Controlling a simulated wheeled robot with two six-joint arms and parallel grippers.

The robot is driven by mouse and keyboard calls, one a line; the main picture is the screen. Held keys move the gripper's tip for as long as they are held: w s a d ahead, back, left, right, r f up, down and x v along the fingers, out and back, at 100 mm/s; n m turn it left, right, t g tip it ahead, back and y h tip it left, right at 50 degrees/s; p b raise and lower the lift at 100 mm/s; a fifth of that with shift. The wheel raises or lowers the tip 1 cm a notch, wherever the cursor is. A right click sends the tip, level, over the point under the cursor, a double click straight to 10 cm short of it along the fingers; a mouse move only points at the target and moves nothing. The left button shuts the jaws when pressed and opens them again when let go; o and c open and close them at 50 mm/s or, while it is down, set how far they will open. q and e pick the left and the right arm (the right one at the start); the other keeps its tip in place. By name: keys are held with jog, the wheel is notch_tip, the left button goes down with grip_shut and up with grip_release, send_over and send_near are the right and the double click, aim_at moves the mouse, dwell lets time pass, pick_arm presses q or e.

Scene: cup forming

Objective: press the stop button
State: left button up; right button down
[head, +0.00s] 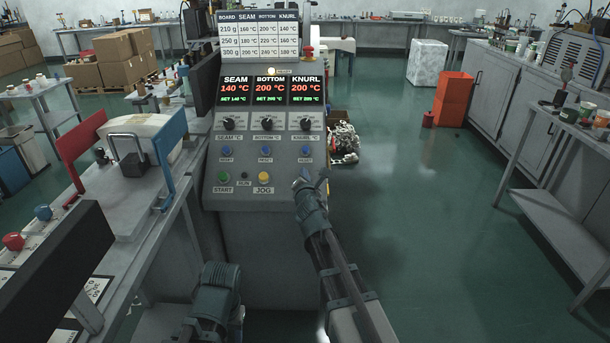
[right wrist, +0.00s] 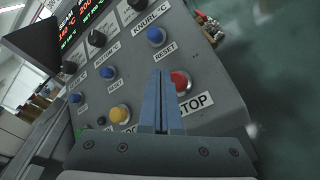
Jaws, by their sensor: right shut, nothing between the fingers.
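The control panel (head: 264,152) stands ahead, with its sloped face towards me. The red stop button (right wrist: 181,81) shows in the right wrist view, just right of my fingertips, with a STOP label (right wrist: 195,102) below it. In the head view my right gripper hides the button. My right gripper (head: 307,183) is at the panel's lower right; its blue fingers (right wrist: 162,85) are closed together and empty. Whether they touch the panel or button, I cannot tell. My left gripper's fingers are not visible.
Beside the stop button are a yellow JOG button (head: 264,178), a green START button (head: 224,177) and several blue RESET buttons (head: 265,150). Dials (head: 267,122) sit above. A bench (head: 150,225) is on the left; open floor (head: 440,220) lies to the right.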

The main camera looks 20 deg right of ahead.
jog(key=r, duration=0.1)
jog(key=s+r+p, duration=0.2)
jog(key=shift+s+a, duration=0.1)
jog(key=shift+a, duration=0.2)
dwell(0.4)
jog(key=s+a+f+m+g+p, duration=0.3)
jog(key=s+a+m+g, duration=0.2)
jog(key=s, duration=0.6)
jog(key=s+a+f+m+g+y+p, duration=0.1)
jog(key=s+a+f+m+g+p, duration=0.2)
jog(key=s+m, duration=0.6)
jog(key=s+a+f+m+g+y+p, duration=0.1)
jog(key=s+a+f+m+g+p, duration=0.2)
jog(key=s+a+m+g, duration=0.4)
jog(key=s+a+g, duration=0.1)
jog(key=s, duration=0.6)
jog(key=shift+s+f+p, duration=0.15)
jog(key=shift+p, duration=0.2)
